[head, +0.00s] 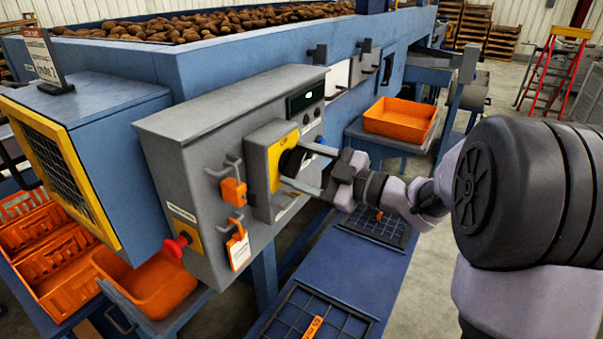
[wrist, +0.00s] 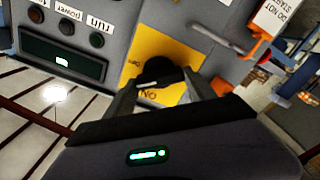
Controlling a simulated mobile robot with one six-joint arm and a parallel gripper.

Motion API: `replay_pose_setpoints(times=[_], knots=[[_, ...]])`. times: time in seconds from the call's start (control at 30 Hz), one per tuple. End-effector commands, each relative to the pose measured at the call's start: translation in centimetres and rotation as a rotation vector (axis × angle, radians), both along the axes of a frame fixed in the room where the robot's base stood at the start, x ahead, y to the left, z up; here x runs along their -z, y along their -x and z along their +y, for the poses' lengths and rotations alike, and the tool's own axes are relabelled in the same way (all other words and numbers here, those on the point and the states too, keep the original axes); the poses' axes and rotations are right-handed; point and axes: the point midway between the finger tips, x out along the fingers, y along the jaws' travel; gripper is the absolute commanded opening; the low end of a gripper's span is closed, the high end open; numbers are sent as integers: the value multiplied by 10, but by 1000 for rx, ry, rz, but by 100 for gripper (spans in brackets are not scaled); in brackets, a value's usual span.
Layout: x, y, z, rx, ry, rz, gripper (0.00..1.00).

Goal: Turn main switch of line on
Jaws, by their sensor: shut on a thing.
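The main switch is a black rotary knob (head: 289,161) on a yellow plate (head: 277,150), fixed to a grey box on the front of the control cabinet (head: 190,150). My gripper (head: 296,166) reaches in from the right, with its two fingers shut on the knob from either side. In the wrist view the knob (wrist: 160,76) sits between the fingers in front of the yellow plate (wrist: 175,55). A white mark shows on the knob, near the upside-down word ON. The fingers partly hide the knob and lettering, so its exact setting is hard to tell.
An orange padlock (head: 233,192) and a tag (head: 238,250) hang left of the switch. A red knob (head: 176,246) is at the cabinet's lower left. Dark button-like parts and labels (wrist: 68,25) sit beside the switch. Orange crates stand lower left and behind.

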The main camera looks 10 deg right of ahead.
Motion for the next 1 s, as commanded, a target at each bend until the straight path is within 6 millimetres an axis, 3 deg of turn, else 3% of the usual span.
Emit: replay_pose_setpoints(times=[1.0], knots=[[6,2,1,-1,590,-589,23]])
